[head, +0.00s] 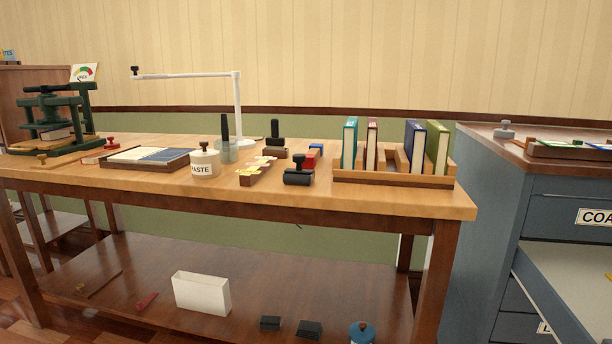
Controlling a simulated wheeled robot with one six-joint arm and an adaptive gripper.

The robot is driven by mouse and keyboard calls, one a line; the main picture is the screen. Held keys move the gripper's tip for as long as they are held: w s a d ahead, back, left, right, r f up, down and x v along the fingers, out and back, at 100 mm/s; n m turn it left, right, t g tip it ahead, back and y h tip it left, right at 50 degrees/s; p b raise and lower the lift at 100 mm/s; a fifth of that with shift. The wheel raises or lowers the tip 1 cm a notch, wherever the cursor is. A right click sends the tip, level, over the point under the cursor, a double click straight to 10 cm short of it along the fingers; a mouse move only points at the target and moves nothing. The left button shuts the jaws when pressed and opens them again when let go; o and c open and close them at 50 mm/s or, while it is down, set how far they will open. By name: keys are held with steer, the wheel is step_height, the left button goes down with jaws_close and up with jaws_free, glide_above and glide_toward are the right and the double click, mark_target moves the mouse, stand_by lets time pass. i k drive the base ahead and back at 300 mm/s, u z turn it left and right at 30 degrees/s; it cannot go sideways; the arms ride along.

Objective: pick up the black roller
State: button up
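A black roller (298,177) sits on the wooden workbench (420,202) near its front edge, right of centre. It has a thick dark barrel at the bottom and a short, narrower bar raised above it. A second black tool (275,142), with an upright handle on a block-like base, stands behind it and to the left; it may be a stamp. My gripper is not in view.
A book rack (392,179) stands close to the roller's right. A wooden block with yellow-topped pieces (256,173) and a paste jar (205,161) are to its left. A white lamp-like arm (238,105) rises at the back.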

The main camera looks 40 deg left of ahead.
mark_target(298, 176)
steer(key=u, duration=1.8)
steer(key=k, duration=0.65)
steer(key=z, duration=0.75)
steer(key=i, duration=1.15)
steer(key=u, duration=0.05)
